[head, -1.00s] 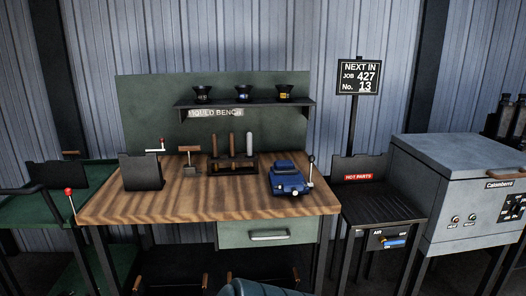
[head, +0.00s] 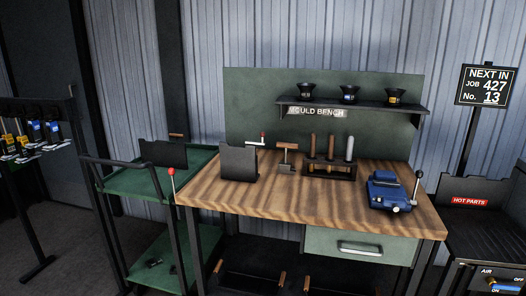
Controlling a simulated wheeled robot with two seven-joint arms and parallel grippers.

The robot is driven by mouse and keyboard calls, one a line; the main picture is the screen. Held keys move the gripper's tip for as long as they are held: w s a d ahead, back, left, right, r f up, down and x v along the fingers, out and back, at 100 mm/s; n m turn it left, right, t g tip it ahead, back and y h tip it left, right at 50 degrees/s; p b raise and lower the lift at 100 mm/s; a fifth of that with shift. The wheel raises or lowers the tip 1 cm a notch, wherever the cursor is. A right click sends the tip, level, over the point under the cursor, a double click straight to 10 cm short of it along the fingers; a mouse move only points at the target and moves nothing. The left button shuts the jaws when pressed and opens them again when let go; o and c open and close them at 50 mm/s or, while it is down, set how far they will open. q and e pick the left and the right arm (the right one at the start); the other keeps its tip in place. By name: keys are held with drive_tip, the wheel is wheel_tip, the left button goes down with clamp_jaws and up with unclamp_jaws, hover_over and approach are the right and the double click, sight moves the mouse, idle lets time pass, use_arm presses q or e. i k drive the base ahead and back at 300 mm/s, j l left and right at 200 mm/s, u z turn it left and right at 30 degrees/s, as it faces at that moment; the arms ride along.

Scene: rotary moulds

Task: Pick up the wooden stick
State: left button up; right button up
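A dark rack (head: 343,174) stands on the wooden mould bench (head: 240,198) near its back. It holds upright sticks: a brown wooden-looking stick (head: 313,144) at the left, a second darker brown stick (head: 331,147) in the middle and a pale grey one (head: 349,148) at the right. I cannot tell which of the two brown ones is the wooden stick. Their lower ends are partly hidden by the rack. Neither of my grippers is in view.
A brown-handled tool (head: 287,156) and a black upright holder (head: 238,163) stand left of the rack. A blue vise (head: 388,190) sits at the right. A green cart (head: 133,184) adjoins the bench's left side. The bench's front middle is clear.

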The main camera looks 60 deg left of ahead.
sight(330, 158)
drive_tip(key=u, duration=1.45)
drive_tip(key=i+j, duration=0.1)
drive_tip(key=j, duration=0.2)
drive_tip(key=i+j+u, duration=0.1)
drive_tip(key=j, duration=0.2)
